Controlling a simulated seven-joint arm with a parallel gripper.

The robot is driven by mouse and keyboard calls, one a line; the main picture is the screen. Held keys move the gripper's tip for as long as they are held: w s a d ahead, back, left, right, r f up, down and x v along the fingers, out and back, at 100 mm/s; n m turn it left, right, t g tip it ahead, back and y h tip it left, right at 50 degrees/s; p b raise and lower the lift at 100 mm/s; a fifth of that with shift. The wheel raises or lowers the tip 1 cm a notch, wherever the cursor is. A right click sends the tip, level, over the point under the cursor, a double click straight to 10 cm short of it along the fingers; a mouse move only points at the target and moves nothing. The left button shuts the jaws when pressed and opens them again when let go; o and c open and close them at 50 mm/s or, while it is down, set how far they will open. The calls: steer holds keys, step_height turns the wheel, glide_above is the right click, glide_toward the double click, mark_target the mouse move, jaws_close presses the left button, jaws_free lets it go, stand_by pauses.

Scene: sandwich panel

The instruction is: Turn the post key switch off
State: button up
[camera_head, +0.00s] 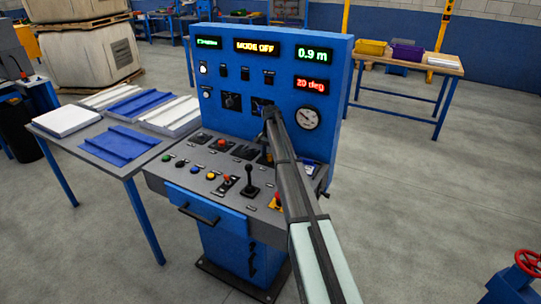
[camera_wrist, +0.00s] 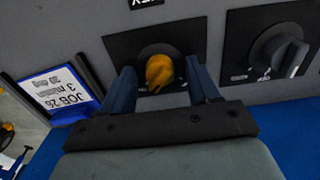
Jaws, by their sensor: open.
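A yellow-orange key knob (camera_wrist: 160,72) sits on a square black plate (camera_wrist: 125,45) in the wrist view. It appears to be the post key switch. My gripper (camera_wrist: 158,85) is open, with one blue finger on each side of the knob. Whether either finger touches it, I cannot tell. The position marks below the knob are partly hidden and too small to read. In the head view my arm crosses the right part of the control console (camera_head: 215,185) and mostly hides the gripper and the key.
A black rotary switch (camera_wrist: 280,50) is to the right of the knob in the wrist view. A blue-framed job card (camera_wrist: 62,90) is to its left. The upright blue panel (camera_head: 335,70) has a yellow display (camera_head: 257,47) reading "MODE OFF". A joystick (camera_head: 249,182) stands on the console.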

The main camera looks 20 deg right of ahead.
steer(key=shift+c, duration=0.3)
steer(key=c, duration=1)
steer(key=shift+n, duration=0.4)
steer(key=n, duration=1.3)
steer(key=shift+n, duration=2)
